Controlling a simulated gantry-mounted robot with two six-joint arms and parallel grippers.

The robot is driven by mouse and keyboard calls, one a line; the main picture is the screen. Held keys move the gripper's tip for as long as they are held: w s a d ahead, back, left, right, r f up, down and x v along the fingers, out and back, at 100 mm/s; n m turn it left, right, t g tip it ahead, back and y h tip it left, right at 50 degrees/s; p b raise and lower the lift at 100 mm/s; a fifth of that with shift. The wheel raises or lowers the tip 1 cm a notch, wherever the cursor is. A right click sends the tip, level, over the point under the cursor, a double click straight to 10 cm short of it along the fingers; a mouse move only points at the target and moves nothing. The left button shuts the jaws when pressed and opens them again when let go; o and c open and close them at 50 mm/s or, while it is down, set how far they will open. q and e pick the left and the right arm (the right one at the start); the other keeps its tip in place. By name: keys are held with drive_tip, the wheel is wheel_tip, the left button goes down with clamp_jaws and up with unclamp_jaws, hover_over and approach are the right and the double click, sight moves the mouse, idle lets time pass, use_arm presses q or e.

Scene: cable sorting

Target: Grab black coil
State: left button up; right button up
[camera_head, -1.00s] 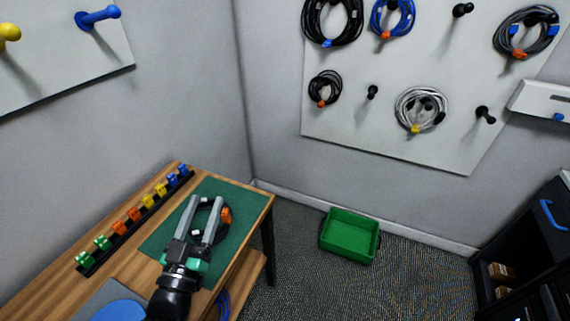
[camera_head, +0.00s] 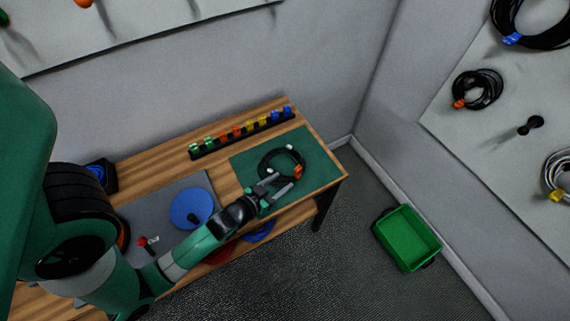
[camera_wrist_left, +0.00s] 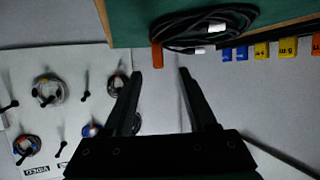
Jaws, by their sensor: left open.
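The black coil (camera_head: 262,163), with an orange clip (camera_head: 298,171) and white connector ends, lies on the green mat (camera_head: 322,172) on the wooden table. My left gripper (camera_head: 283,181) is at the coil's near side, with its fingertips overlapping the coil's near edge in the head view. In the left wrist view the gripper (camera_wrist_left: 160,74) is open and nothing is between its fingers. The coil (camera_wrist_left: 185,27) shows there beyond and above the fingertips, with the orange clip close to them. Contact cannot be told. My right gripper is not in view.
A black rack (camera_head: 240,140) of coloured clips stands along the table's back. A blue disc (camera_head: 191,208) lies on a grey mat (camera_head: 150,212) at left. A green bin (camera_head: 408,238) sits on the floor at right. Pegboards with hanging cables are on the walls.

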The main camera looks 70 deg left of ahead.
sight(295, 172)
use_arm(q)
drive_tip(key=x, duration=0.4)
drive_tip(key=shift+w+b, duration=0.2)
drive_tip(key=shift+b, duration=0.2)
drive_tip(key=b+x, duration=0.2)
drive_tip(key=x, duration=0.3)
drive_tip(key=shift+w+r, duration=0.1)
drive_tip(key=shift+w, duration=0.15)
clamp_jaws()
